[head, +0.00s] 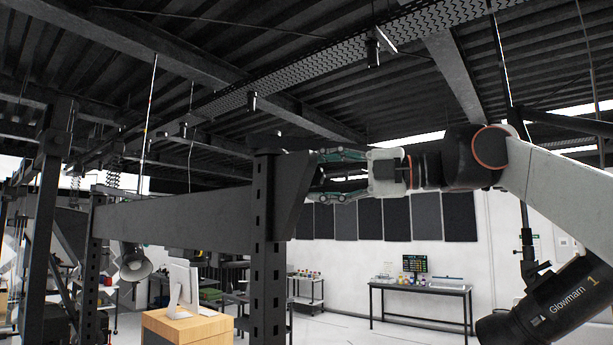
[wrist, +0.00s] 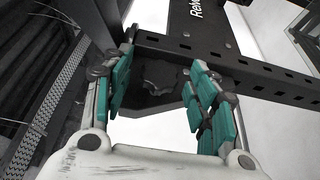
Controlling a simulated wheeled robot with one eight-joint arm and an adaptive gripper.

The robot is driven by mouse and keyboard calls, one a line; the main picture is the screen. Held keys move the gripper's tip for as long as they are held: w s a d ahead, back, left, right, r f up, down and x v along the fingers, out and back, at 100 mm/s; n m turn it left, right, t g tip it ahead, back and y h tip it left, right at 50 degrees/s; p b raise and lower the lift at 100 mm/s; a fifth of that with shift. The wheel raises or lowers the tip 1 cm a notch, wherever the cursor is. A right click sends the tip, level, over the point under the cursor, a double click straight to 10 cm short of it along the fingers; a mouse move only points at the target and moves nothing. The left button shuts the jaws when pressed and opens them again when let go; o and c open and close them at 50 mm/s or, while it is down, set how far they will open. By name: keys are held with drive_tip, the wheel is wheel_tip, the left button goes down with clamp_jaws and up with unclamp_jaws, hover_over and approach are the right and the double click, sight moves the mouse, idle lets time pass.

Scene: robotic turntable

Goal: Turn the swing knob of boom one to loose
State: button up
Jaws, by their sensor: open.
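In the wrist view, a dark, lobed knob (wrist: 158,76) sits on a dark plate (wrist: 150,98) under a perforated beam. It looks like the swing knob, but its setting cannot be read. My gripper (wrist: 161,56) is open, with its teal-padded fingers on either side of the knob. I cannot tell whether either pad touches it. In the head view, my gripper (head: 320,176) reaches left, its tips beside the slanted dark bracket (head: 291,195) on the post. The knob cannot be made out there.
A dark horizontal beam (head: 170,218) runs left from the perforated post (head: 268,285). A wooden-topped cabinet (head: 185,325) with a monitor stands below. A bench (head: 420,288) is farther back.

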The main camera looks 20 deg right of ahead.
drive_tip(key=c, duration=1.1)
